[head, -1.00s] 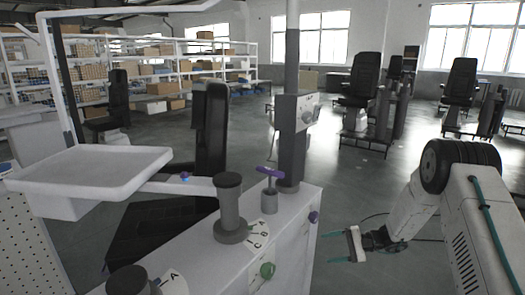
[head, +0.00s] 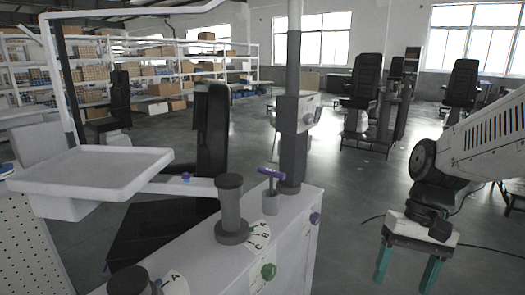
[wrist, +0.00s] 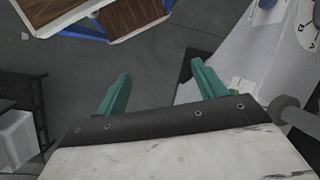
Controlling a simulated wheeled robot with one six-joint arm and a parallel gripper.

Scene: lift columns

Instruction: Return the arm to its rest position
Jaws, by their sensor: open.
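My gripper (head: 406,266) hangs at the lower right of the head view, fingers pointing down, to the right of the white cabinet. Its two teal fingers stand apart with nothing between them. In the wrist view my gripper (wrist: 160,84) also shows open and empty above the grey floor. My white arm comes in from the right edge of the head view.
A white cabinet (head: 292,240) carries grey knobs (head: 231,205), a purple T-handle (head: 271,175) and a green knob (head: 268,271). A white tray (head: 92,172) is at left. Black chairs (head: 366,80) stand behind. The wrist view shows a wood-topped piece (wrist: 130,15).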

